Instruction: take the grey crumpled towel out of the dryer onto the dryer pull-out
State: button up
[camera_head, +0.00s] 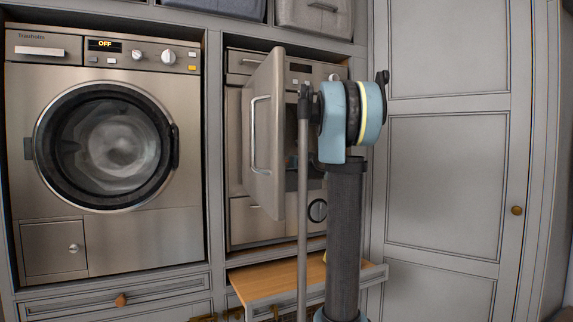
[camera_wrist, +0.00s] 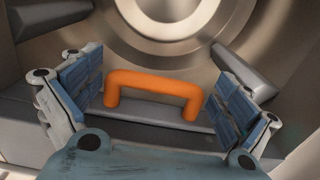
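The dryer (camera_head: 240,207) stands right of the washing machine, with its grey door (camera_head: 265,135) swung open. The wooden-topped pull-out (camera_head: 265,285) is out below it, its right part hidden by my arm. In the wrist view my gripper (camera_wrist: 165,100) is open, its blue-padded fingers spread left and right. An orange handle (camera_wrist: 152,80) on a flat grey piece (camera_wrist: 160,114) shows between the fingers, with no visible contact. Behind it is a round metal surface (camera_wrist: 170,15), seemingly the drum inside. I cannot make out a grey crumpled towel in either view. The head view does not show my gripper.
The washing machine (camera_head: 180,220) on the left has its round door shut. The open dryer door stands close to the left of my arm. Tall grey cabinet doors (camera_head: 445,180) close off the right. Grey bins (camera_head: 315,17) sit above the dryer.

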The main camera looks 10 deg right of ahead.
jog(key=shift+w+a+f, duration=0.1)
jog(key=shift+w, duration=0.1)
jog(key=v, duration=1.2)
